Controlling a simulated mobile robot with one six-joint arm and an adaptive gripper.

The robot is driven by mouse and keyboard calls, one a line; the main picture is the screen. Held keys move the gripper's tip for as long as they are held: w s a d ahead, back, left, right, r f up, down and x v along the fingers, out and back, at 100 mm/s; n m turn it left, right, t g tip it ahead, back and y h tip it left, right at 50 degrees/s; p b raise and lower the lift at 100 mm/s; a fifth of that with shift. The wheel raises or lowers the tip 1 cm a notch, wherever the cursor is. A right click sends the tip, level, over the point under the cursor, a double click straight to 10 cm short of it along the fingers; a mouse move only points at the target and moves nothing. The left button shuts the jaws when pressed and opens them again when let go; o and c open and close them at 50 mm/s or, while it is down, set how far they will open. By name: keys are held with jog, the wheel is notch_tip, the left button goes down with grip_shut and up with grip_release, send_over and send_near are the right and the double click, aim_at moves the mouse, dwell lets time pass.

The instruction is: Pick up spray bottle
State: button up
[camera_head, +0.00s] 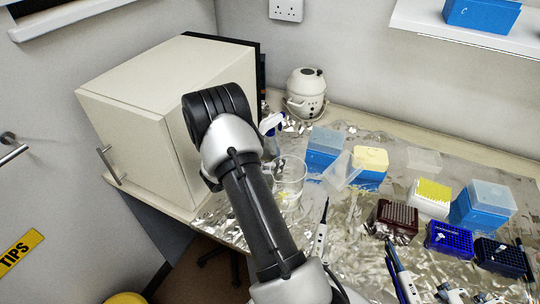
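The spray bottle (271,123) stands on the foil-covered bench just right of my arm's upper joint. Its blue and white trigger head shows, and my arm hides much of the rest. A clear beaker (291,175) stands in front of it, to the lower right. My arm reaches up from the bottom of the picture, with its dark joint in front of the cream cabinet. My gripper is not visible, so I cannot tell its state or its distance from the bottle.
The cream cabinet (135,75) stands left of the bottle. A white lidded pot (306,94) is behind it. Blue tip boxes (324,150), several racks and a pipette (321,232) lie to the right. A shelf (470,38) overhangs the back right.

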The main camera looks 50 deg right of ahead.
jog(key=shift+c, duration=0.6)
jog(key=c, duration=1.4)
jog(key=shift+c, duration=0.7)
jog(key=shift+r, duration=0.15)
